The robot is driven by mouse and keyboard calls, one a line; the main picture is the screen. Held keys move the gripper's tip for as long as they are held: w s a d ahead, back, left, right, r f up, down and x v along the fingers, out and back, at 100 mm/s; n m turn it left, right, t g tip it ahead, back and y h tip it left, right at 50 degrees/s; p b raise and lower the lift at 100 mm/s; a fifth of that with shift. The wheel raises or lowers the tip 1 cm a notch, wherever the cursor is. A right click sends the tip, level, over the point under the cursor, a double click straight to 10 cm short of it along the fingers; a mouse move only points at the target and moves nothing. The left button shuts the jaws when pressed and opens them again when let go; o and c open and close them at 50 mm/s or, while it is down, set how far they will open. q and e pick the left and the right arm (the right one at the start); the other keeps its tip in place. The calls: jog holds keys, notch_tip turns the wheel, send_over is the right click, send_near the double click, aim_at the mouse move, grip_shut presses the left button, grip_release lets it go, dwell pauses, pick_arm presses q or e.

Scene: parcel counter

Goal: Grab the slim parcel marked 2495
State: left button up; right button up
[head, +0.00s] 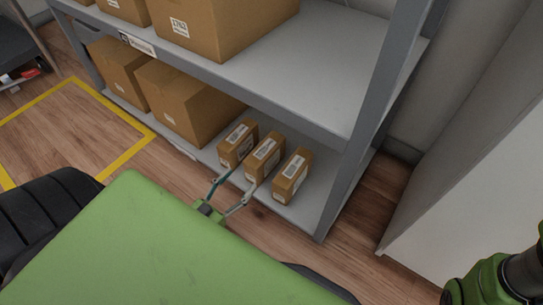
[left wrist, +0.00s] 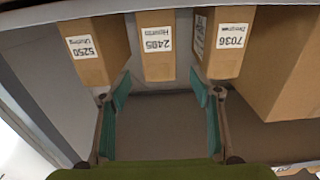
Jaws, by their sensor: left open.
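The slim parcel marked 2495 (left wrist: 157,66) is a narrow brown box standing upright in the middle of a row of three. Its label appears upside down in the left wrist view. In the head view it is the middle slim box (head: 262,160) on the lower shelf. My left gripper (head: 238,183) is open and empty in front of the row. In the left wrist view my left gripper (left wrist: 160,82) has one fingertip to each side of parcel 2495, near the gaps to its neighbours. Contact is not visible. My right gripper is out of view.
Parcel 7036 (left wrist: 226,66) and parcel 5250 (left wrist: 97,66) flank it closely. Larger cartons (head: 185,105) stand left of the row in the head view. The upper shelf (head: 310,75) overhangs, and a grey post (head: 362,130) rises at right. A white panel (head: 480,180) stands farther right.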

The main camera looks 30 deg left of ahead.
aim_at(265, 153)
pick_arm(q)
jog(key=w+b, duration=0.1)
jog(key=w, duration=0.1)
jog(key=w+b, duration=0.1)
jog(key=w, duration=0.2)
jog(key=w+b, duration=0.1)
jog(key=w, duration=0.1)
jog(key=shift+w+d+f+b, duration=0.2)
jog(key=shift+w+d+b, duration=0.1)
jog(key=shift+b, duration=0.1)
jog(key=shift+w+r, duration=0.1)
jog(key=shift+w, duration=0.4)
jog(key=w+b, duration=0.4)
jog(key=shift+w+d, duration=0.1)
jog(key=shift+d, duration=0.15)
jog(key=shift+w+r+b, duration=0.1)
jog(key=shift+w+b, duration=0.2)
jog(key=shift+w, duration=0.2)
jog(key=shift+r, duration=0.15)
jog(key=c, duration=1.5)
jog(key=shift+r, duration=0.1)
